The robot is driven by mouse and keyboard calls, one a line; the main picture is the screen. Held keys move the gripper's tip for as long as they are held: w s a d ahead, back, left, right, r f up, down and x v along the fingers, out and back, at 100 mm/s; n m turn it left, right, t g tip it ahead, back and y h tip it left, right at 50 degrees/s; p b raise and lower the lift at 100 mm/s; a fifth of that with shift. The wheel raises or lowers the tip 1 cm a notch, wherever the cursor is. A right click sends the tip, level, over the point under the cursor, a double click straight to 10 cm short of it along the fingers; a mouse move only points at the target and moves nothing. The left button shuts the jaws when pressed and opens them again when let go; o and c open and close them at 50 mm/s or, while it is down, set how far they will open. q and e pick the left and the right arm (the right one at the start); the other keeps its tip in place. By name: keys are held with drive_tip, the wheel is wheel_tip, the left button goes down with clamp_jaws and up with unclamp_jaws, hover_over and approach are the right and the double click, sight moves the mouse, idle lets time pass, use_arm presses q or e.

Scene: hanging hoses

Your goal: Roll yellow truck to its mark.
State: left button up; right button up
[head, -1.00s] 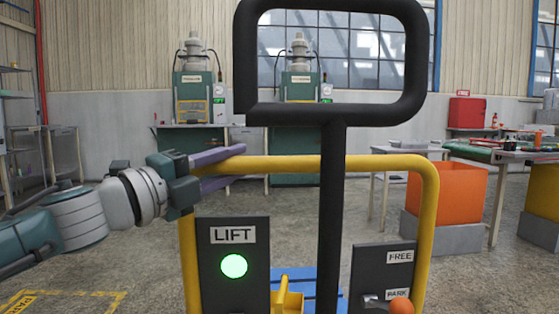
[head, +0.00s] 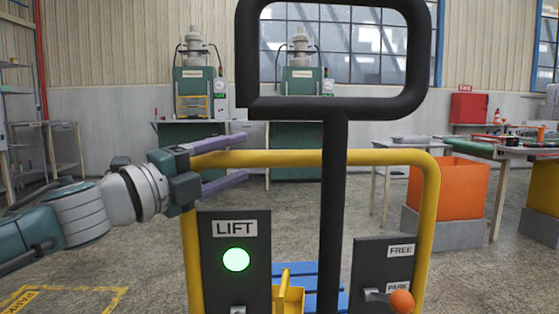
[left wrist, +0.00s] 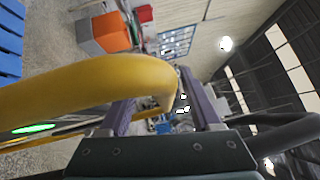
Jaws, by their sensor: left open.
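The yellow truck's bent tube frame (head: 428,215) stands upright close in front of me in the head view. Its black steering loop (head: 335,108) rises in the middle. A LIFT panel (head: 236,285) with a lit green light is on its left; a FREE/PARK panel (head: 372,262) with an orange-knobbed lever (head: 402,301) is on its right, the knob low by PARK. My left gripper (head: 245,157) is open, its purple fingers above and below the top bar. In the left wrist view the bar (left wrist: 90,85) runs between the fingers. My right gripper is not in view.
A yellow-outlined floor mark (head: 65,299) with PARK lettering is at the lower left. A blue slatted thing (head: 304,272) lies behind the truck frame. An orange bin (head: 455,190) and a worktable (head: 510,150) stand at the right; green machines (head: 195,100) are at the back.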

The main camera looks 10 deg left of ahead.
use_arm(q)
drive_tip(key=shift+s, duration=0.1)
drive_tip(key=shift+s+a, duration=0.2)
drive_tip(key=shift+s, duration=0.05)
drive_tip(key=p+v, duration=0.2)
drive_tip(key=v, duration=0.7)
drive_tip(key=shift+s+r, duration=0.1)
